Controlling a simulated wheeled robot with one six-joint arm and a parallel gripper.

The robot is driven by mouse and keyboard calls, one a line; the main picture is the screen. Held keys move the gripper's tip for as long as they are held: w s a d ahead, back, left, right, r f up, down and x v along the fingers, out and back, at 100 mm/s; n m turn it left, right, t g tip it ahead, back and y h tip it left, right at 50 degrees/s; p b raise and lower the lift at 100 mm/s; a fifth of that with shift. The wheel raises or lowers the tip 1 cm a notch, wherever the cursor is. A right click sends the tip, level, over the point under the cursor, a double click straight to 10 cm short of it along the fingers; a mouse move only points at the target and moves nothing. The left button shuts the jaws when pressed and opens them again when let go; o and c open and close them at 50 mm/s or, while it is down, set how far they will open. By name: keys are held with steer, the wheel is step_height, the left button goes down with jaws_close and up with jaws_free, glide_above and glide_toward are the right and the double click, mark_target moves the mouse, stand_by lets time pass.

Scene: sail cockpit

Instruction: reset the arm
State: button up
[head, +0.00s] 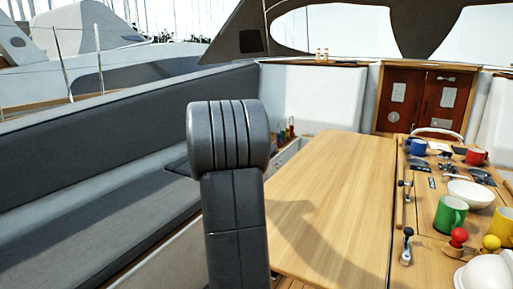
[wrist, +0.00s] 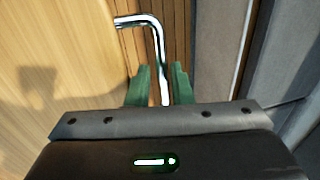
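In the wrist view my gripper (wrist: 161,66) shows two green fingers standing apart, with a clear gap between them. A bent chrome rod (wrist: 158,45) shows beyond the fingers, and its lower end runs down into the gap. Neither finger visibly touches it; how far below the fingers it lies I cannot tell. No object is held between the fingers. In the head view the gripper cannot be made out; dark grey parts of my arm stand in the middle foreground.
A wooden cockpit table (head: 335,185) has a bare left leaf. Its right side carries a green mug (head: 449,215), white bowl (head: 470,193), blue mug (head: 418,146), red mug (head: 476,156) and yellow mug (head: 501,224). A grey bench (head: 100,225) runs along the left.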

steer(key=x, duration=0.4)
steer(key=shift+f, duration=0.35)
steer(key=shift+a, duration=0.1)
